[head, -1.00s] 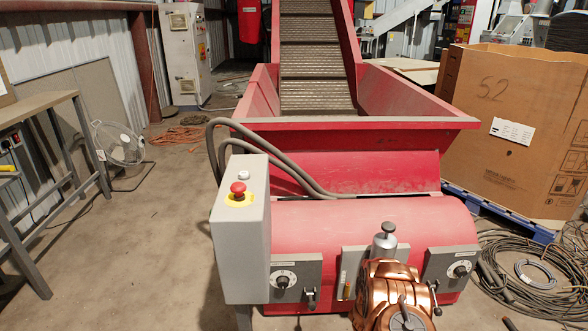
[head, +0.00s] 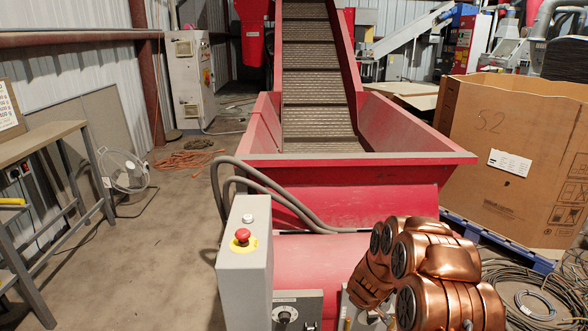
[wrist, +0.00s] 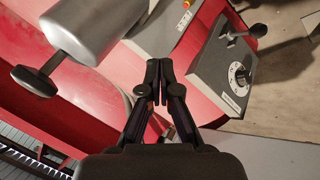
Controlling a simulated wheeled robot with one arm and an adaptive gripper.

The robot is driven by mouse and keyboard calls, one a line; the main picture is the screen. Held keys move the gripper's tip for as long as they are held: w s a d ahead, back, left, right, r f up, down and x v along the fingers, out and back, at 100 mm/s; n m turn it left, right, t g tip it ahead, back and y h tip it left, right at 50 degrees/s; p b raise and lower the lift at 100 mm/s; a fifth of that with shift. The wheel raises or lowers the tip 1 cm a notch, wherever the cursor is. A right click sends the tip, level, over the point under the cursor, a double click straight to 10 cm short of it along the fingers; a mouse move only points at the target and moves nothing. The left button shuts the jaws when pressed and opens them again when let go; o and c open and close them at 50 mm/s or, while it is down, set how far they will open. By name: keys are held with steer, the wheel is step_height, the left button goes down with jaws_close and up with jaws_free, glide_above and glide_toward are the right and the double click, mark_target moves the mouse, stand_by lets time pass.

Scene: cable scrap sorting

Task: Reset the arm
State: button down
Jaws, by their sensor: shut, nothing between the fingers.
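My gripper (wrist: 158,80) shows in the wrist view with its two black fingers together and nothing between them. It is above the red machine (wrist: 60,110), apart from a grey metal cylinder with a dark T-shaped end (wrist: 95,28) at upper left. A grey panel with a round dial (wrist: 237,75) and a lever lies to the right of the fingers. In the head view my copper-coloured arm is bent up at lower right, and my gripper is hidden or out of frame there.
The red hopper (head: 345,195) with its belt conveyor (head: 318,75) stands ahead. A grey control box with a red button (head: 243,275) is left of my arm. A big cardboard box (head: 510,150) and coiled cables (head: 540,290) are at right. The floor (head: 150,250) at left is mostly clear.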

steer(key=s+a+r+m+g+y+p, duration=0.1)
steer(key=s+a+r+y+p, duration=0.25)
steer(key=r, duration=0.55)
steer(key=s+a+r+g+p, duration=0.15)
steer(key=s+a+r, duration=0.25)
steer(key=s+r, duration=0.4)
steer(key=s+a+r+m+g+y+p, duration=0.1)
steer(key=s+a+r+p, duration=0.25)
steer(key=r, duration=0.65)
steer(key=s+d+r+m+g+h+p, duration=0.1)
steer(key=s+d+r+m+p, duration=0.1)
steer(key=s+r, duration=0.4)
steer(key=s+d+r+m+g+p, duration=0.2)
steer(key=s+r, duration=0.5)
steer(key=s, duration=1)
steer(key=s+d+r+m+g+h+p, duration=0.1)
steer(key=s+r+p, duration=0.4)
steer(key=s, duration=0.6)
steer(key=d+r+m+g, duration=0.1)
steer(key=d, duration=0.1)
steer(key=shift+s+d+r+h+p, duration=0.3)
steer(key=shift+d+r+h, duration=0.05)
